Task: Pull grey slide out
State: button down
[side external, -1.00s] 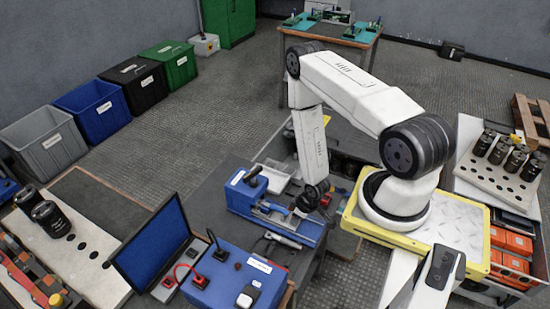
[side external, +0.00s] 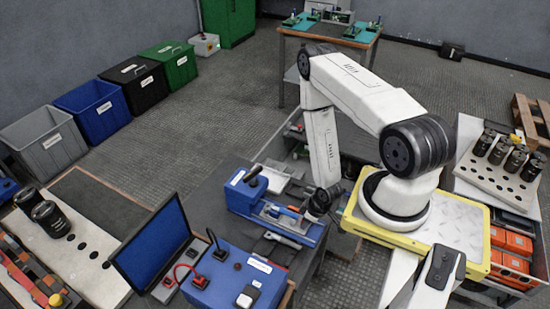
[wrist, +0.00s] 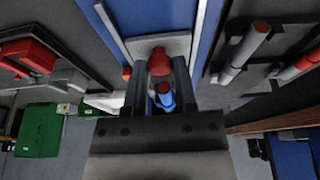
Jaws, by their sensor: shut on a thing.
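A red knob (wrist: 158,62) stands at the slide's near end, between my fingers. My gripper (side external: 309,216) is low at the fixture's right end, shut on what appears to be this knob; the fingers (wrist: 159,82) partly hide the contact. A small blue part (wrist: 165,97) shows between them.
A grey rod-like part (side external: 283,240) lies in front of the fixture. A blue box (side external: 233,284) with red and black leads and a laptop (side external: 154,245) stand at the front. A pale tray (side external: 280,176) is behind the fixture.

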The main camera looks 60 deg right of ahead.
jog(key=shift+s, duration=1.3)
jog(key=c, duration=0.6)
grip_release()
jog(key=shift+r, duration=0.1)
notch_tip(320, 180, up, 7)
dwell(0.4)
